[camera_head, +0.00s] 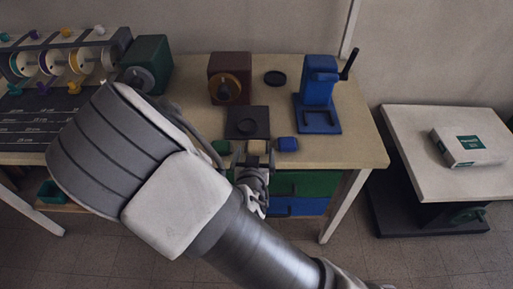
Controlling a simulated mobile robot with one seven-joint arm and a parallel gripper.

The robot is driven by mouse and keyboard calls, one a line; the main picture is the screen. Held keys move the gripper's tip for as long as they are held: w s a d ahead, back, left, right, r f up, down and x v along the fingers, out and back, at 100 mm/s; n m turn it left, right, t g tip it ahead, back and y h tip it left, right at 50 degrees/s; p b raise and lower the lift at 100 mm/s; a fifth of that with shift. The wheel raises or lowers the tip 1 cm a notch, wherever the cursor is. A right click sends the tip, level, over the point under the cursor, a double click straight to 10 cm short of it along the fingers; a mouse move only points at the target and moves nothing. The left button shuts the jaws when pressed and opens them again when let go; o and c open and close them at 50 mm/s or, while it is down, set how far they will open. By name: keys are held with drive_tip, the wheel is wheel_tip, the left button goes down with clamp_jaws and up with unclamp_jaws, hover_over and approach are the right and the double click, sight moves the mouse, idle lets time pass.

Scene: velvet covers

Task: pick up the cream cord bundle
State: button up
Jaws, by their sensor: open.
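The cream cord bundle (257,146) is a small cream block at the front edge of the table, between a green bundle (222,147) and a blue bundle (287,144). My gripper (256,157) is open at the front of the cream bundle, with a fingertip showing on either side of it. I cannot tell whether the fingers touch it. The lower part of the bundle is hidden by my gripper.
A dark square plate (247,122) lies just behind the bundles. A brown box device (229,78) and a blue press with a crank (318,95) stand farther back. A spool rack (55,60) is at left. A side table (455,178) holds a white box (470,147).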

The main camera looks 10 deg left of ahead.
sight(256, 145)
drive_tip(key=x, duration=0.4)
drive_tip(key=shift+w+d+r, duration=0.1)
drive_tip(key=shift+w+r, duration=0.05)
drive_tip(key=shift+w, duration=0.1)
drive_tip(key=c, duration=1.1)
